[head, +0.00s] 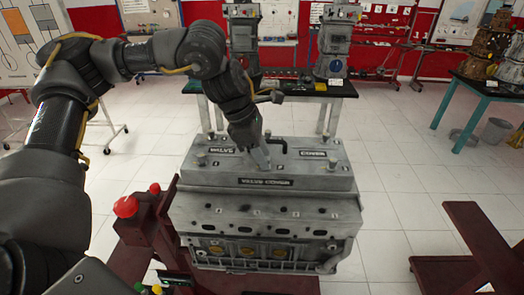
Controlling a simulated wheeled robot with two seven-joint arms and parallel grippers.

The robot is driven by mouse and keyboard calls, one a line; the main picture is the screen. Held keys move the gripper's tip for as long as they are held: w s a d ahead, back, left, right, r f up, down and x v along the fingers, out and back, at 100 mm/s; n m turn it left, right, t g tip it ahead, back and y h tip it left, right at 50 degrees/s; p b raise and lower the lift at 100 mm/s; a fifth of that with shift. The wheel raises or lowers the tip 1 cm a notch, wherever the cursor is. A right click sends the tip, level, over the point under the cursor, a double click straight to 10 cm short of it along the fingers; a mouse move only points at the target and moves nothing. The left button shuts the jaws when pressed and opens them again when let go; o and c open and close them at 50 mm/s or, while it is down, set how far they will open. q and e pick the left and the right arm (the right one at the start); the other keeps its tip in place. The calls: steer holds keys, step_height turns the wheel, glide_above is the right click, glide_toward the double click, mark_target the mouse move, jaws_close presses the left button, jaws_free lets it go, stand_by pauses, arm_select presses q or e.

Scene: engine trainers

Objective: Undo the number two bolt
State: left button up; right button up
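The engine block (270,226) stands in front of me with a grey valve cover (268,182) on top, lettered VALVE COVER on its front edge. Bolt-like heads show on the cover, one at the left (201,159) and one at the right (332,162). My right gripper is not in view.
A dark red engine stand with a red knob (125,206) is at the left of the block. A black-topped table (275,86) with two machines stands behind. A teal table (490,88) with another engine is at the far right.

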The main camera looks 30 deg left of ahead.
arm_select(q)
steer(key=shift+c, duration=0.3)
jaws_close()
